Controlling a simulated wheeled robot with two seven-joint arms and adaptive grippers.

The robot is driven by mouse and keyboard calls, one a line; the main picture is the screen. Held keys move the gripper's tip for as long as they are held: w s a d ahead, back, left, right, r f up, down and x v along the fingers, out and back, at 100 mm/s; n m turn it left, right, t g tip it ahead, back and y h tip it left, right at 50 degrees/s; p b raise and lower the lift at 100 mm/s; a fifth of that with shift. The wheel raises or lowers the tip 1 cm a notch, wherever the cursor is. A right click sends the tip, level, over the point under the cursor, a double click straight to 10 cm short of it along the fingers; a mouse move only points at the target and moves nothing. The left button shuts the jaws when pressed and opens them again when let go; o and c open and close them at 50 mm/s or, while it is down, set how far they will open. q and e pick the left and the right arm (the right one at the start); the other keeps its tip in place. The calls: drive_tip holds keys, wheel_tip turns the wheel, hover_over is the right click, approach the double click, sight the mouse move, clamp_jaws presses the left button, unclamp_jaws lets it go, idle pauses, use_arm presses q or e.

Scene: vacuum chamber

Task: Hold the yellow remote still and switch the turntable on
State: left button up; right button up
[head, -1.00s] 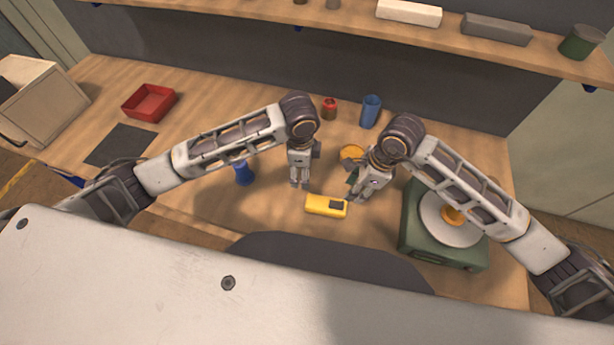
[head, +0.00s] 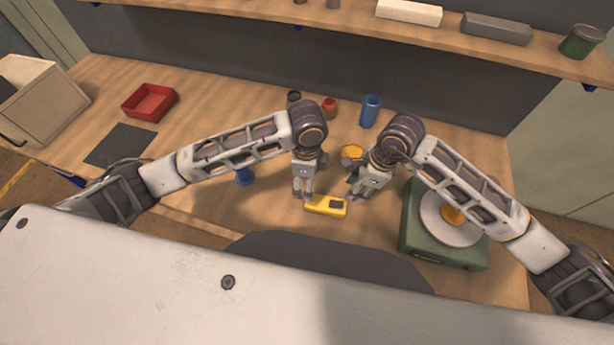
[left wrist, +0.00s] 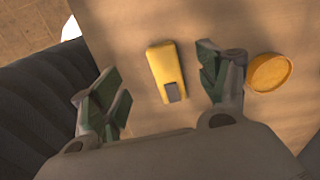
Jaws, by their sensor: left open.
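The yellow remote (head: 332,209) lies on the table in front of me, with a dark grey patch at its right end. My left gripper (head: 303,196) is open above the remote's left end. In the left wrist view the remote (left wrist: 164,65) shows between the spread fingers (left wrist: 160,72), and I see no contact. My right gripper (head: 355,195) hangs just right of the remote; its finger opening is too small to judge. The turntable (head: 416,240) is a green box with a white disc and orange centre at the right, partly hidden by my right arm.
An orange round object (head: 351,151) lies behind the right gripper. A blue cup (head: 371,111), a red jar (head: 330,104) and a dark jar (head: 293,97) stand behind. A blue object (head: 245,176) is partly under my left arm. A red tray (head: 148,103) sits left.

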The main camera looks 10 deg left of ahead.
sight(326, 206)
use_arm(q)
drive_tip(key=shift+f, duration=6.15)
